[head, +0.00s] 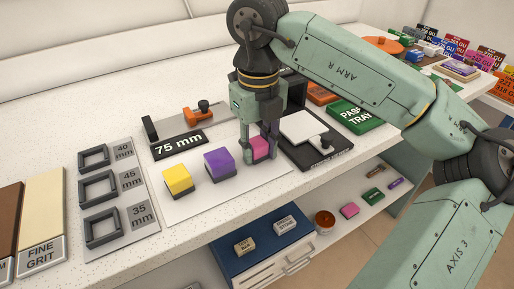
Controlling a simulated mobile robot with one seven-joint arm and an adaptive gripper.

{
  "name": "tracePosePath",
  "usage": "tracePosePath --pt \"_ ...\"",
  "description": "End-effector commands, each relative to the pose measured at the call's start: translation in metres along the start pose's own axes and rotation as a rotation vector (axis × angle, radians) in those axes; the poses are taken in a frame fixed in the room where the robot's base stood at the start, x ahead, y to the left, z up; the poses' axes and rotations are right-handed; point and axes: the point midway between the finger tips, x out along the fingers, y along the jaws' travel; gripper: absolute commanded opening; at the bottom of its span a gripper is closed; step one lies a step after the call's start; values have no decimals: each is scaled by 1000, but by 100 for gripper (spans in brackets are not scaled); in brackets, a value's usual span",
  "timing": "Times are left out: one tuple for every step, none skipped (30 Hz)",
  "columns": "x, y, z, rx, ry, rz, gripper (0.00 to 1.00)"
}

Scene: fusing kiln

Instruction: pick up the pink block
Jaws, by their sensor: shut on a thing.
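The pink block (261,148) is at the right end of a row on a pale mat (207,198) on the counter. My gripper (260,156) points down over it, with a finger on each side. It is shut on the pink block, which is partly hidden by the fingers. The block appears at or very near the mat; I cannot tell whether it touches it.
A purple block (219,163) and a yellow block (178,180) stand left of the pink one. A dark device with a white plate (304,128) is close on the right. A green tray (355,116) lies beyond. The counter's front edge is near.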

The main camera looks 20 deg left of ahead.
Motion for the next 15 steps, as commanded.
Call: tracePosePath --pt "0 0 0 0 0 0 20" --pt "0 0 0 0 0 0 18" --pt "0 0 0 0 0 0 16" --pt "0 0 0 0 0 0 14" --pt "0 0 0 0 0 0 12" --pt "0 0 0 0 0 0 9" --pt "0 0 0 0 0 0 7" --pt "0 0 0 0 0 0 5" --pt "0 0 0 0 0 0 2" --pt "0 0 0 0 0 0 0" --pt "0 0 0 0 0 0 0" --pt "0 0 0 0 0 0 0" --pt "0 0 0 0 0 0 0" --pt "0 0 0 0 0 0 0" --pt "0 0 0 0 0 0 0"
